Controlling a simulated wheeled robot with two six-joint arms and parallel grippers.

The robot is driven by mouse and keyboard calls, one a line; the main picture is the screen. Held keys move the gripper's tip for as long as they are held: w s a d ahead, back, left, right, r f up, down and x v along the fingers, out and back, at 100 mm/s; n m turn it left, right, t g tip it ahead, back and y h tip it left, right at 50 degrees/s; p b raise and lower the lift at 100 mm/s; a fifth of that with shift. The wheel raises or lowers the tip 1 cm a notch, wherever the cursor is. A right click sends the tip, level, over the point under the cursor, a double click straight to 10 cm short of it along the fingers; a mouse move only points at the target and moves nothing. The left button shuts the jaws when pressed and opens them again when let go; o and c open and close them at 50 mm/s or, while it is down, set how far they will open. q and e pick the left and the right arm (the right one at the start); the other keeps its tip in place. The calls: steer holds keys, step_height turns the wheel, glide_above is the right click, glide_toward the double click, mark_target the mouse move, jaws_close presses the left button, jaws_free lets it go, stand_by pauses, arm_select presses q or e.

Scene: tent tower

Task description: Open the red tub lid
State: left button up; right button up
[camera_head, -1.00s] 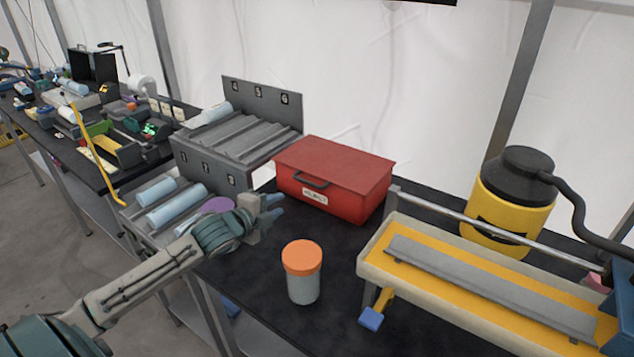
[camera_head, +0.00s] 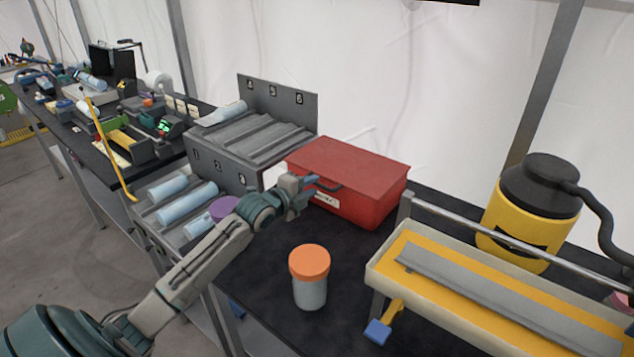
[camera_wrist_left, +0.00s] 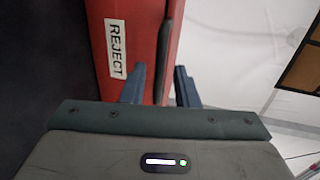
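The red tub (camera_head: 385,208) stands on the black bench with its flat red lid (camera_head: 350,162) closed. A dark handle (camera_head: 331,187) and a white label are on its front. In the left wrist view the label (camera_wrist_left: 116,49) reads REJECT and the dark handle (camera_wrist_left: 164,50) runs toward my fingers. My left gripper (camera_head: 311,186) is at the tub's front, by the handle. In the wrist view its two fingers (camera_wrist_left: 158,86) are apart, with the handle's end lying between them; contact cannot be told. My right gripper is out of view.
A jar with an orange lid (camera_head: 309,262) stands in front of the tub. A grey rack (camera_head: 225,165) with pale blue cylinders is to the left. A cream and yellow trough (camera_head: 400,270) and a yellow canister (camera_head: 520,225) are to the right. Bare bench lies around the jar.

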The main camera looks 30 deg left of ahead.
mark_target(316, 184)
arm_select(q)
steer(key=shift+x, duration=1.65)
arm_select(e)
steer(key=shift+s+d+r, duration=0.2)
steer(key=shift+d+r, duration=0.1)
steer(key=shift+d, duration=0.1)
arm_select(q)
jaws_close()
steer(key=shift+p, duration=0.3)
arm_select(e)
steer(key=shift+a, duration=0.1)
